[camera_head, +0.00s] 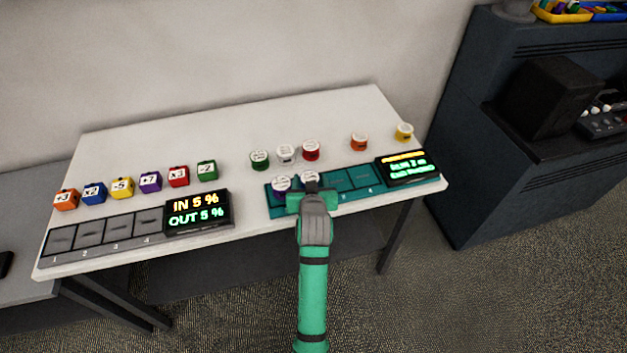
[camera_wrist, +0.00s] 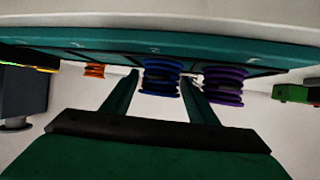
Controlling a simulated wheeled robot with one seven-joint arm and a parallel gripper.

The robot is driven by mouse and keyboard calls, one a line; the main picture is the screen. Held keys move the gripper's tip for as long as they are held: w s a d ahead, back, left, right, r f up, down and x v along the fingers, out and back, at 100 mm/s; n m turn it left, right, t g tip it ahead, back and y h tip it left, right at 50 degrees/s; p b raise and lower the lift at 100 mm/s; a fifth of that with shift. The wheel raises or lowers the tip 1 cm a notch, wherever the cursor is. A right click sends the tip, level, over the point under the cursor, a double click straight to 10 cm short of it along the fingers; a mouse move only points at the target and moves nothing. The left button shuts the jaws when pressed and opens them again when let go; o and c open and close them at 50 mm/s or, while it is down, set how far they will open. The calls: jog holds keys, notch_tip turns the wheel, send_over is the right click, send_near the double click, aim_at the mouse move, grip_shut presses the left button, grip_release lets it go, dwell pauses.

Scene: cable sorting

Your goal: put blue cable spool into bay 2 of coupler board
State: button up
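The blue cable spool (camera_wrist: 161,78) stands at bay 2 of the teal coupler board, between the tips of my gripper's fingers (camera_wrist: 160,82) in the wrist view. In the head view its pale top (camera_head: 310,176) shows just beyond my gripper (camera_head: 311,187). The fingertips lie close to both sides of the spool; whether they press on it is unclear. The coupler board (camera_head: 436,184) lies at the table's front right. A purple spool (camera_wrist: 223,86) stands beside the blue one, at bay 1; its top also shows in the head view (camera_head: 281,184).
Green (camera_head: 260,161), white (camera_head: 286,154), red (camera_head: 311,151), orange (camera_head: 359,142) and yellow (camera_head: 404,133) spools stand behind the board. Several coloured cubes stand at left behind a grey board (camera_head: 89,233) with a display (camera_head: 197,210). Bays 3 and 4 look empty.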

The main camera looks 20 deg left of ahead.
jog(key=shift+r, duration=0.2)
jog(key=v, duration=1.2)
jog(key=s+d+f+m+t+h, duration=0.2)
jog(key=s+d+f+m, duration=0.1)
jog(key=s+d+f, duration=0.95)
jog(key=s+d+r+h, duration=0.1)
jog(key=s+d+r, duration=0.1)
jog(key=s, duration=0.9)
jog(key=s+d+r+m+t+h, duration=0.1)
jog(key=s+d+r, duration=0.1)
jog(key=s, duration=0.9)
jog(key=shift+s+t+h, duration=0.3)
jog(key=shift+s+h, duration=0.05)
jog(key=shift+h, duration=0.05)
